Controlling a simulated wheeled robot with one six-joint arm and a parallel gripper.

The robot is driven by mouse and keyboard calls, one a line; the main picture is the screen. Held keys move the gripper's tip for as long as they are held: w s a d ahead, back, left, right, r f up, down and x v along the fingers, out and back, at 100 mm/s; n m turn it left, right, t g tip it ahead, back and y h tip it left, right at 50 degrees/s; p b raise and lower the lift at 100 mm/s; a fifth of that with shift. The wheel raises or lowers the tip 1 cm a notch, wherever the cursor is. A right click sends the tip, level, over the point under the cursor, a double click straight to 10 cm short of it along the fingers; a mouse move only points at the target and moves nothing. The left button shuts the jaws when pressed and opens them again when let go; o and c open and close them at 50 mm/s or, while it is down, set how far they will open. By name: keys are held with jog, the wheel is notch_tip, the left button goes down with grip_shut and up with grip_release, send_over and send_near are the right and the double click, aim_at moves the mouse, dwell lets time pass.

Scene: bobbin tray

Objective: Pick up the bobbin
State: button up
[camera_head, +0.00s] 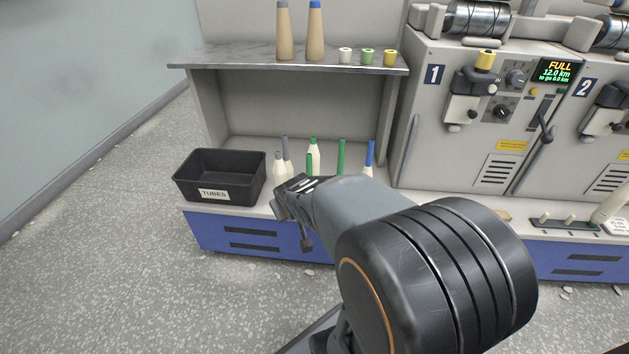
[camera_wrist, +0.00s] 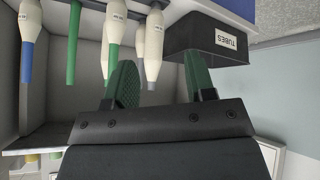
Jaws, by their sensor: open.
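Several cream bobbins stand on the lower shelf. In the head view one has a green tip (camera_head: 314,153), one a blue tip (camera_head: 369,156), and two at the left have grey tips (camera_head: 287,152). My gripper (camera_head: 290,188) is in front of the left ones and partly hides them. The wrist view is upside down. There my gripper (camera_wrist: 158,62) is open, with dark green fingers. A grey-tipped bobbin (camera_wrist: 153,42) shows in the gap between the fingers; I cannot tell how deep it sits. Green-tipped (camera_wrist: 115,28) and blue-tipped (camera_wrist: 29,28) bobbins are left of it.
A black bin (camera_head: 219,174) labelled TUBES stands left of the bobbins. Slim green tubes (camera_head: 341,155) stand among the bobbins. An upper shelf (camera_head: 290,65) overhangs them, holding two brown cones (camera_head: 315,32) and small spools (camera_head: 368,56). A grey machine (camera_head: 455,120) is at the right.

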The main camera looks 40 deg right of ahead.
jog(key=w+d+t+p, duration=0.2)
jog(key=w+d+t, duration=0.25)
jog(key=d, duration=0.65)
jog(key=n+t+y+p, duration=0.1)
jog(key=t+y+p, duration=0.1)
jog(key=t, duration=0.4)
send_near(311, 157)
jog(key=shift+t, duration=0.25)
jog(key=w, duration=0.1)
jog(key=w+b, duration=0.1)
jog(key=w, duration=0.2)
jog(key=shift+w+f, duration=0.25)
jog(key=shift+f, duration=0.05)
jog(key=shift+w+d+b, duration=0.2)
jog(key=shift+w+b, duration=1.1)
jog(key=shift+w, duration=1.95)
jog(key=shift+c, duration=0.2)
grip_shut()
